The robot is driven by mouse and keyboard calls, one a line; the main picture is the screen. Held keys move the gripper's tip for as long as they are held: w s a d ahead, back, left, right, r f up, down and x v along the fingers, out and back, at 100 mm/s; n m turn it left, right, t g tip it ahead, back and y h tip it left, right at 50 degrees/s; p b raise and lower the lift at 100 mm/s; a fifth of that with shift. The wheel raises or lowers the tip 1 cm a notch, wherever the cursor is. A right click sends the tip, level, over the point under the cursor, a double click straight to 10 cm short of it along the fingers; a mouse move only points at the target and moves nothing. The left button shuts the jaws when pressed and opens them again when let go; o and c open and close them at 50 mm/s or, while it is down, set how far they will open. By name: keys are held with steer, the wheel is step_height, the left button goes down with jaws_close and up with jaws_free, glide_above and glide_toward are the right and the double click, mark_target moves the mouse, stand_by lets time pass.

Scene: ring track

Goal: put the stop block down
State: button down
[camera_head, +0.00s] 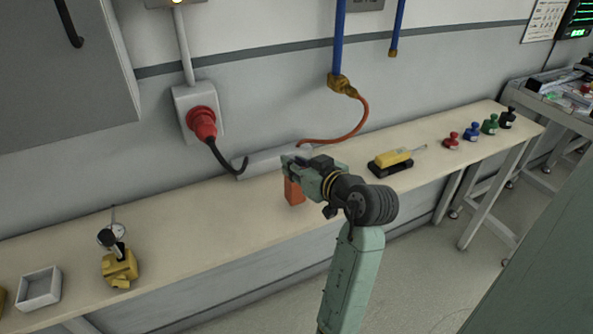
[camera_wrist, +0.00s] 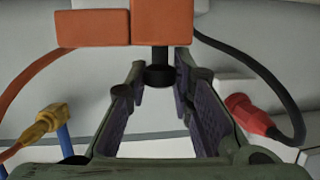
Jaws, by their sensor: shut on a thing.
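The orange stop block (camera_head: 293,191) hangs below my gripper (camera_head: 287,167) at the middle of the long bench. My gripper is shut on it. In the wrist view the stop block (camera_wrist: 162,22) shows at the top as a tall part with a smaller piece beside it. A short dark stem (camera_wrist: 158,76) of it sits between the fingertips of my gripper (camera_wrist: 158,84). The block's lower end is close to the bench top, and I cannot tell whether it touches.
The bench (camera_head: 200,220) is clear left of the block. A yellow tool on a black base (camera_head: 392,162) lies to the right, then several coloured knobbed pieces (camera_head: 471,132). A grey bar (camera_head: 270,161), an orange hose (camera_head: 350,128) and a red plug (camera_head: 202,122) are behind.

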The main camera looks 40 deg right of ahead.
steer(key=shift+f, duration=1.1)
steer(key=shift+f, duration=0.1)
steer(key=c, duration=1.4)
jaws_free()
steer(key=shift+f, duration=0.1)
steer(key=b+v, duration=0.1)
steer(key=v, duration=1.1)
steer(key=shift+b, duration=0.3)
